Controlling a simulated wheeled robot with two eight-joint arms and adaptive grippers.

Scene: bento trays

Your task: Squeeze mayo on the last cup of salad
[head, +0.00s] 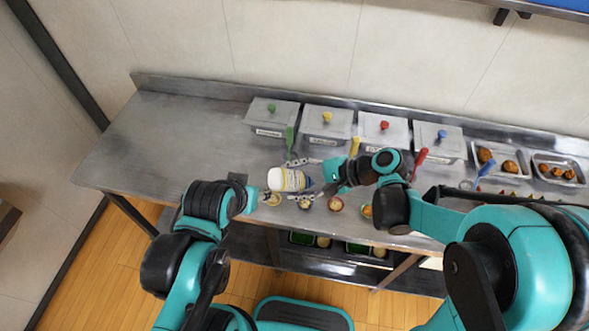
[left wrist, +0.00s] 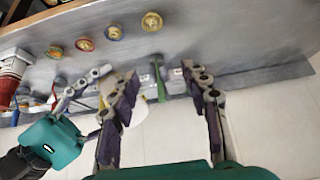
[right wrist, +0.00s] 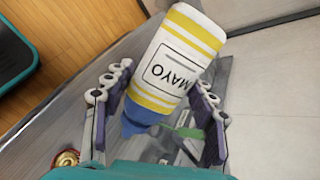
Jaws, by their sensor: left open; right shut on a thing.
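The white mayo bottle (head: 284,179), with yellow bands and a blue cap, is tipped on its side above the counter. My right gripper (head: 315,182) is shut on it near the cap. The right wrist view shows the MAYO label (right wrist: 172,66) upside down and the blue cap (right wrist: 138,122) between the fingers. My left gripper (left wrist: 160,85) is open and empty, left of the bottle in the head view.
Lidded metal bins with green (head: 271,108), yellow (head: 327,116), red (head: 384,125) and blue (head: 442,134) knobs stand along the back. Trays of brown food (head: 497,159) are at right. Coloured-handled utensils lie before the bins. The counter's left side is clear.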

